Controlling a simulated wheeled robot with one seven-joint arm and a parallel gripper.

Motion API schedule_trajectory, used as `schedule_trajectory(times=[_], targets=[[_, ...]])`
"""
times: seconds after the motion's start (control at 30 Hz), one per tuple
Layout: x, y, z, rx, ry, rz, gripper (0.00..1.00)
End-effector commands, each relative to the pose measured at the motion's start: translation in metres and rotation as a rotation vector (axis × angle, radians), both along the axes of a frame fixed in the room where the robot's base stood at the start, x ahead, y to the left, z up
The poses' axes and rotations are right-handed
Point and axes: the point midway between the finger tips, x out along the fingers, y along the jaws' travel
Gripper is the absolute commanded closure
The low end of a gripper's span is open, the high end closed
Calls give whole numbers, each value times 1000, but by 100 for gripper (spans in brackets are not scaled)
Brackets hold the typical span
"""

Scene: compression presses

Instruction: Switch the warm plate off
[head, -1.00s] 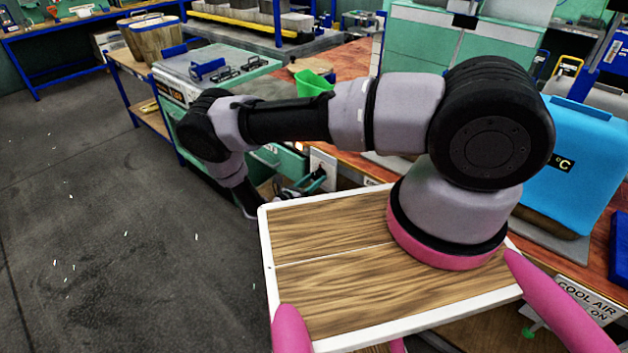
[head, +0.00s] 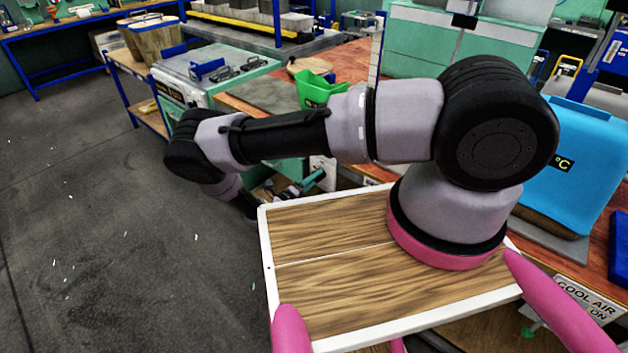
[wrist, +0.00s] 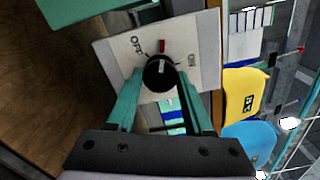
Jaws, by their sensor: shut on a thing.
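A white switch panel (wrist: 120,50) with OFF and ON marks fills the upper middle of the wrist view. A round black knob (wrist: 160,73) sits on it, with a small red mark just above the knob, between the two words. My gripper (wrist: 158,88) has its teal fingers on both sides of the knob and is shut on it. Which way the knob points is hard to tell. In the head view the panel (head: 322,172) shows only in part behind my arm, and my gripper (head: 312,182) is small beside it.
A wooden bench with a green bin (head: 318,90) stands behind my arm. A teal-sided machine (head: 215,70) stands at the back left. The grey floor (head: 90,200) at left is open.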

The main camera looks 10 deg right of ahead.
Motion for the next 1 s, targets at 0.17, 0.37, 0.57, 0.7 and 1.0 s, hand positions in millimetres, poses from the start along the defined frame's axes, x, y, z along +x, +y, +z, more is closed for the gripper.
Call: schedule_trajectory(times=[0.17,0.37,0.57,0.7,1.0], targets=[[1,1,0,-97,136,3,100],[0,1,0,-209,289,3,100],[0,1,1,-315,436,3,100],[0,1,1,-380,526,3,100],[0,2,1,-476,659,4,100]])
